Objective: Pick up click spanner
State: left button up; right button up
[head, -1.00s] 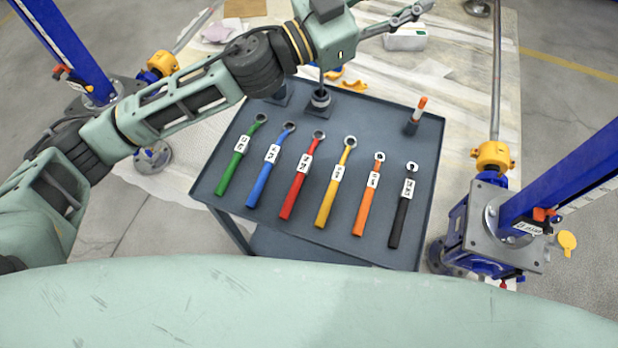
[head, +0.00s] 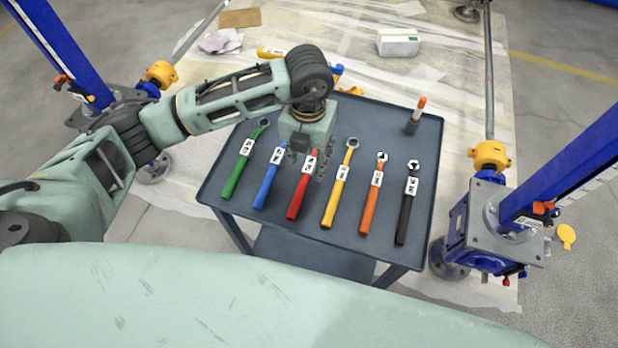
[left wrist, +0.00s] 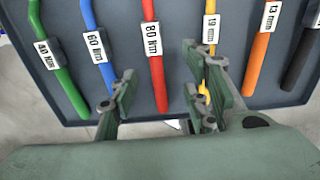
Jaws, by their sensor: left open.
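Several spanners lie in a row on the dark grey cart top (head: 300,238). The green (head: 237,172), blue (head: 267,182) and red (head: 296,200) ones carry labels; in the left wrist view these read 40 Nm, 60 Nm and 80 Nm (left wrist: 152,40). The yellow (head: 331,205), orange (head: 370,208) and black (head: 404,217) ones lie to their right; the yellow and orange labels end in mm. My left gripper (head: 307,167) is open and empty above the red spanner, hiding its head end. In the left wrist view its fingers (left wrist: 158,92) stand either side of the red handle.
An orange-tipped marker (head: 416,115) stands in a holder at the cart's back right. Blue jack posts (head: 60,55) rise at left and right (head: 575,180). A white box (head: 398,43) lies on the sheeted floor behind.

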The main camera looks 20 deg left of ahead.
aim_at(305, 176)
pick_arm(q)
jog(key=f, duration=0.2)
jog(key=f+p, duration=0.1)
jog(key=f, duration=0.3)
jog(key=shift+s+a+f+p, duration=0.2)
jog(key=shift+a+f+p, duration=0.1)
jog(key=shift+a, duration=0.1)
jog(key=shift+f, duration=0.5)
grip_shut()
jog(key=shift+r, duration=0.1)
